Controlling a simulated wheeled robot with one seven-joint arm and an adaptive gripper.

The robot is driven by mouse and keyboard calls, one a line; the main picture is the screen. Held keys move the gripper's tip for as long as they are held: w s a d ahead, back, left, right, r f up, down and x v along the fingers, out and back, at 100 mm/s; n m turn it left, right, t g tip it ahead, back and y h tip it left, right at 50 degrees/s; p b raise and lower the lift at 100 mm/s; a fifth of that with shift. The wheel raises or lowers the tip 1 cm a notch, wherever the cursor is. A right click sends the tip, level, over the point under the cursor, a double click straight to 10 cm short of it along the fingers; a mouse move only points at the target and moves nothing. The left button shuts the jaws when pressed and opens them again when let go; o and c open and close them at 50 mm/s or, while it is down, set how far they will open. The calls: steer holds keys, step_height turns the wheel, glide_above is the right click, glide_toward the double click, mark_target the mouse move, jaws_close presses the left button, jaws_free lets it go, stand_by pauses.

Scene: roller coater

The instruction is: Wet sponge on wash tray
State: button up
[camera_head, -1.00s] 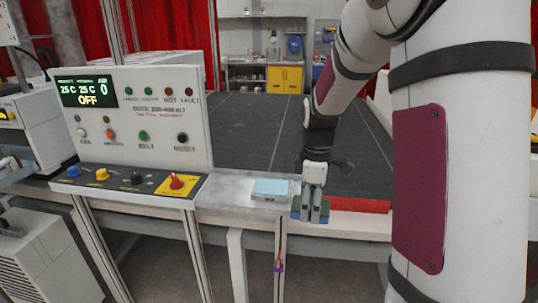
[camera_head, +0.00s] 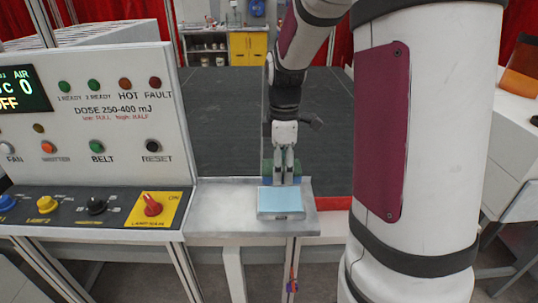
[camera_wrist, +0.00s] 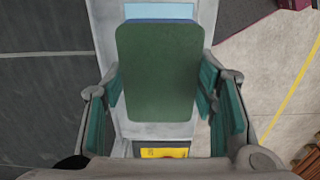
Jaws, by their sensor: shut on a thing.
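A green sponge (camera_wrist: 158,75) with a blue edge fills the middle of the wrist view. My gripper (camera_head: 284,178) is shut on it, with teal finger pads at its two sides. In the head view the sponge (camera_head: 267,168) shows green above and blue below, partly hidden by the fingers. The wash tray (camera_head: 280,213), a small grey tray with a light blue top, lies on the grey ledge just in front of the sponge. In the wrist view a light blue strip (camera_wrist: 160,11) shows beyond the sponge. I cannot tell whether sponge and tray touch.
A control panel (camera_head: 90,130) with buttons and a red switch (camera_head: 152,205) stands left of the tray. A dark conveyor belt (camera_head: 225,110) stretches behind the ledge (camera_head: 225,205). Bare ledge lies left of the tray. My arm blocks much of the right side.

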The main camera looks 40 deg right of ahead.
mark_target(281, 198)
steer(key=shift+w, duration=0.1)
steer(key=shift+f, duration=0.1)
steer(key=shift+f, duration=0.25)
steer(key=shift+f+b, duration=0.6)
steer(key=shift+f, duration=2.55)
steer(key=shift+f, duration=0.55)
steer(key=shift+f, duration=0.1)
stand_by(0.6)
steer(key=shift+r+p, duration=1.95)
steer(key=shift+r, duration=1.65)
